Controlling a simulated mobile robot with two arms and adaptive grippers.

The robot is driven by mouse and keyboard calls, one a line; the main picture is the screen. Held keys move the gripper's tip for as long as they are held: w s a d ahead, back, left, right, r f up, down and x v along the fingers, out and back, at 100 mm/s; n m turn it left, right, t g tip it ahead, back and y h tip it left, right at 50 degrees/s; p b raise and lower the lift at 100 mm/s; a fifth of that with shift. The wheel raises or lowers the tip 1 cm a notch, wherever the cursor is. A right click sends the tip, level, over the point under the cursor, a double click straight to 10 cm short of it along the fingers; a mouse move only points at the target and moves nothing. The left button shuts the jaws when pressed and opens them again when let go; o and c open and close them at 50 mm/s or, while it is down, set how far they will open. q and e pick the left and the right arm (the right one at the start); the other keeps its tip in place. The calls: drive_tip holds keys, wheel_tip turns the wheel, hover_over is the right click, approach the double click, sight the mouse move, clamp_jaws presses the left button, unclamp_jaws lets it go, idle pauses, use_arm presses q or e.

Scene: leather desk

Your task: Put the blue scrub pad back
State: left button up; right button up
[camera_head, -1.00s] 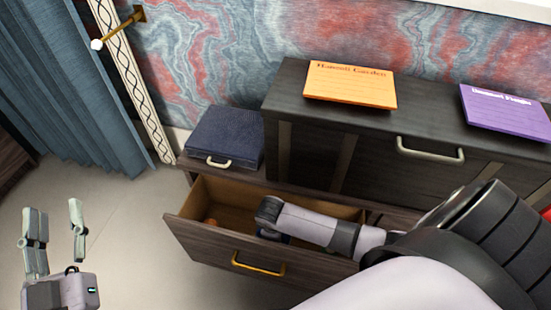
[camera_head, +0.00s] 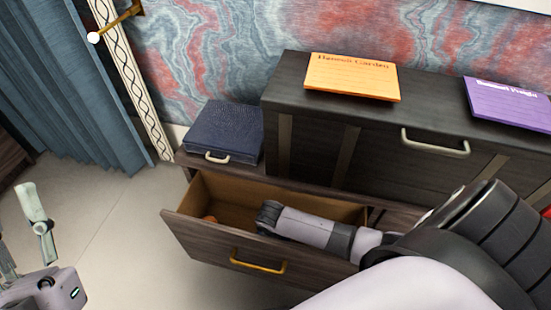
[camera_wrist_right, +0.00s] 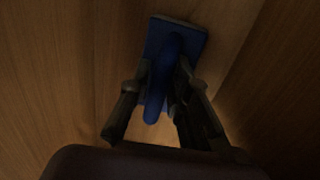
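The blue scrub pad (camera_wrist_right: 177,40) shows in the right wrist view, a flat blue plate with a raised handle, against the wooden drawer bottom. My right gripper (camera_wrist_right: 163,78) has its fingers close along both sides of the handle and looks shut on it. In the head view my right arm reaches into the open drawer (camera_head: 212,233), and the pad is hidden below it. Whether the pad rests on the drawer bottom is unclear. My left gripper (camera_head: 22,235) is open and empty at the left edge, partly out of view.
A small orange item (camera_head: 210,219) lies in the drawer's left part. A dark blue case (camera_head: 225,130) sits on the low cabinet top. An orange book (camera_head: 352,77) and a purple book (camera_head: 508,103) lie on the dark upper cabinet (camera_head: 290,88). Floor to the left is clear.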

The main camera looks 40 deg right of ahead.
drive_tip(key=o, duration=0.3)
drive_tip(key=shift+r, duration=0.15)
drive_tip(key=r, duration=0.1)
drive_tip(key=r+p, duration=0.1)
drive_tip(key=shift+s+a+r+p, duration=0.15)
drive_tip(key=shift+a+r+p, duration=0.1)
drive_tip(key=shift+r+p, duration=0.15)
use_arm(q)
drive_tip(key=w+f+g+y+p, duration=0.25)
drive_tip(key=w+f+g, duration=0.25)
drive_tip(key=f+g, duration=0.5)
drive_tip(key=s+a+f+g+y+p, duration=0.1)
drive_tip(key=s+f+g, duration=0.1)
drive_tip(key=f, duration=0.4)
drive_tip(key=s+a+f+g+y, duration=0.2)
drive_tip(key=f+g, duration=0.1)
drive_tip(key=f, duration=0.4)
drive_tip(key=shift+s+a+f+n+g+p, duration=0.2)
drive_tip(key=shift+s+f+n+g+p, duration=0.1)
drive_tip(key=shift+s+p, duration=0.1)
use_arm(e)
wheel_tip(320, 180, up, 9)
drive_tip(key=s+a, duration=0.1)
drive_tip(key=shift+a+f, duration=0.15)
drive_tip(key=shift+s, duration=0.1)
